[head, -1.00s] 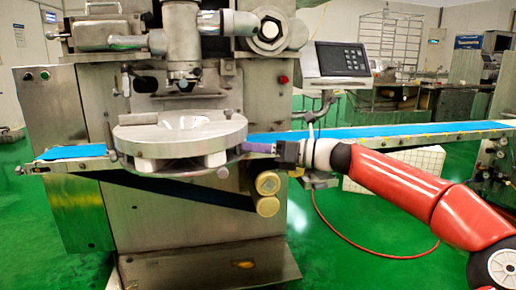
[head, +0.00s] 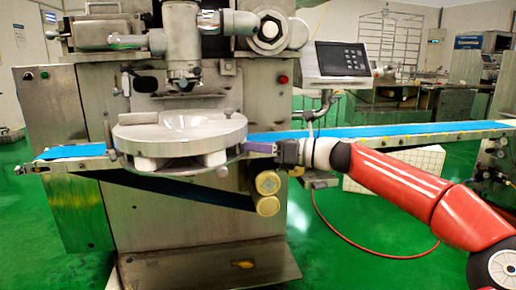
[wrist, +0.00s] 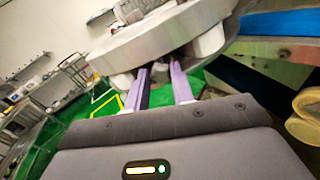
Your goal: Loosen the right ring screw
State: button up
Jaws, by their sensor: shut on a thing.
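The round metal ring plate (head: 160,131) sits on the front of the encrusting machine (head: 215,215); its underside rim also shows in the wrist view (wrist: 165,35). My gripper (head: 243,151) reaches in from the right, with its purple fingers at the ring's right edge. In the wrist view, my gripper (wrist: 160,70) has its two fingers pointing up under the rim, with a gap between them. The fingers are shut on the right ring screw, which is small and mostly hidden at the fingertips. I cannot make out how far it is turned.
A blue conveyor belt (head: 390,131) runs behind my gripper to the right. Two cream rollers (head: 267,193) hang just below the gripper. A control panel (head: 342,60) stands above on the right. A red hose (head: 345,235) lies on the green floor.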

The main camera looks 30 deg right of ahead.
jog(key=shift+f+n+b, duration=0.2)
jog(key=shift+n+b, duration=2.65)
jog(key=shift+n, duration=5.85)
jog(key=shift+f+n+b, duration=0.15)
jog(key=shift+n+b, duration=2.7)
jog(key=shift+n, duration=5.85)
jog(key=o, duration=1)
